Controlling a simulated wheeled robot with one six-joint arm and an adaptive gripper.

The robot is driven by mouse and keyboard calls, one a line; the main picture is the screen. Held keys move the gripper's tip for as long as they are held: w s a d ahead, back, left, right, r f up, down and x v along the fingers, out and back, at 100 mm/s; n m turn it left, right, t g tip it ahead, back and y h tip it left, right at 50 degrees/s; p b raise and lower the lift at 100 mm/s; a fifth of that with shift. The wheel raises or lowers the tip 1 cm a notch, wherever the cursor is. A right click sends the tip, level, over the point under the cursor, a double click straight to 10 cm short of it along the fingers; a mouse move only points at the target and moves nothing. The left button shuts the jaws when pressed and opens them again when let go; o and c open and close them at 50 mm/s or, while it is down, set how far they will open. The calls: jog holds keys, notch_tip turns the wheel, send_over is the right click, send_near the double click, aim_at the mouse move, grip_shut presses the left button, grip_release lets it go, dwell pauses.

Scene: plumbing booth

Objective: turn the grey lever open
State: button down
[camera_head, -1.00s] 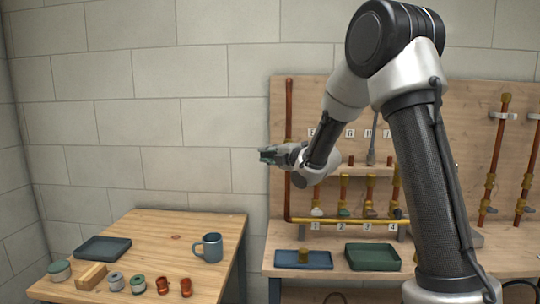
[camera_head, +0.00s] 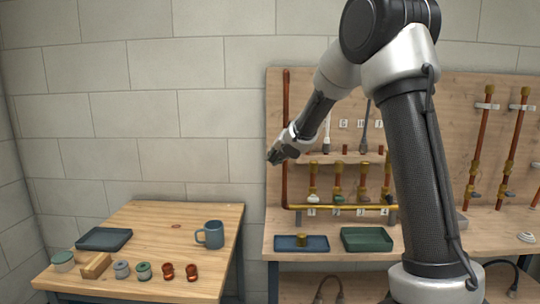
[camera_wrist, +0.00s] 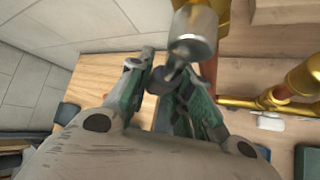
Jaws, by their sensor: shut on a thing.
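In the wrist view, a dark grey lever piece (camera_wrist: 160,80) lies between my green-padded fingertips, just below a silver round hub (camera_wrist: 193,32). The hub sits in front of a brass fitting (camera_wrist: 218,12) on an upright copper pipe. My gripper (camera_head: 272,157) is shut on the grey lever; its fingers also show in the wrist view (camera_wrist: 163,76). In the head view my gripper points down and left in front of the left copper pipe (camera_head: 286,105). It hides the fitting and lever there.
A brass pipe runs low along the wooden panel (camera_head: 440,75), with valves bearing white (camera_head: 313,198), green (camera_head: 338,198) and other handles. Blue (camera_head: 302,243) and green trays (camera_head: 366,239) stand below. The left table (camera_head: 165,220) holds a mug (camera_head: 211,234) and small parts.

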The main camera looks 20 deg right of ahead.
jog(key=shift+s+d+f+n+h, duration=0.1)
jog(key=shift+d+f+n+h, duration=0.1)
jog(key=shift+d+n+h, duration=0.15)
dwell(0.4)
jog(key=c, duration=1.3)
grip_release()
jog(key=shift+v, duration=4)
jog(key=shift+a, duration=0.1)
